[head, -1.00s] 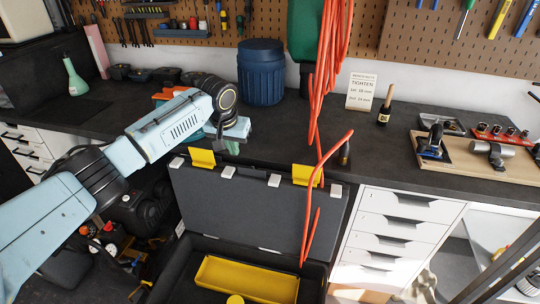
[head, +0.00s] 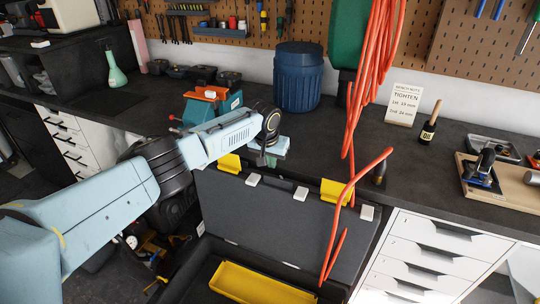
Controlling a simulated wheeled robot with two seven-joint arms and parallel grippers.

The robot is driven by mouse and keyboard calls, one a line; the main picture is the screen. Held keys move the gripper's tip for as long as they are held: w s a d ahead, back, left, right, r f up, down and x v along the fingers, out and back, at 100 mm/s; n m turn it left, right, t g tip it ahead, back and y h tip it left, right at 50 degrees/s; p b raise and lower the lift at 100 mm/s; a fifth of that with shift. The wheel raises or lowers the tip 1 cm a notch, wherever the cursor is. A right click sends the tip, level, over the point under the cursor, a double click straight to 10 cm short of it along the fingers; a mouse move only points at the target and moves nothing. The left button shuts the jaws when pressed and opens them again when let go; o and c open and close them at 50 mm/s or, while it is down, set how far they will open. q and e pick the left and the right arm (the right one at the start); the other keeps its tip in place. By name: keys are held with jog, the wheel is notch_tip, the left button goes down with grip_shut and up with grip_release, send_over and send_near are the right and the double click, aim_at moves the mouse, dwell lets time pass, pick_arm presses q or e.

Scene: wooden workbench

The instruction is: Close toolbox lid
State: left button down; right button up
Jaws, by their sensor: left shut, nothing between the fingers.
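The toolbox lid (head: 275,222) is a dark grey panel standing open, nearly upright, with yellow latches and white tabs along its top edge. The toolbox (head: 188,272) below it is dark and open, with a yellow tray (head: 262,284) inside; its front is cut off by the picture's bottom edge. My left gripper (head: 262,160) is at the lid's top edge, just right of the left yellow latch. It is shut and empty. Its fingertips are small and partly hidden, so I cannot tell whether they touch the lid. My right gripper is out of view.
Orange cables (head: 370,95) hang down in front of the lid's right part. The dark workbench (head: 330,130) behind carries a blue barrel (head: 297,78), an orange and teal tool (head: 212,100) and a small sign (head: 403,104). White drawers (head: 428,250) stand right of the toolbox.

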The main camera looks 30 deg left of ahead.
pick_arm(q)
jog(key=s+p, duration=0.1)
jog(key=s, duration=0.1)
jog(key=shift+s+r+p, duration=0.2)
jog(key=shift+s+p, duration=0.15)
jog(key=shift+s+d, duration=0.1)
jog(key=shift+s, duration=0.55)
jog(key=shift+d+f, duration=0.1)
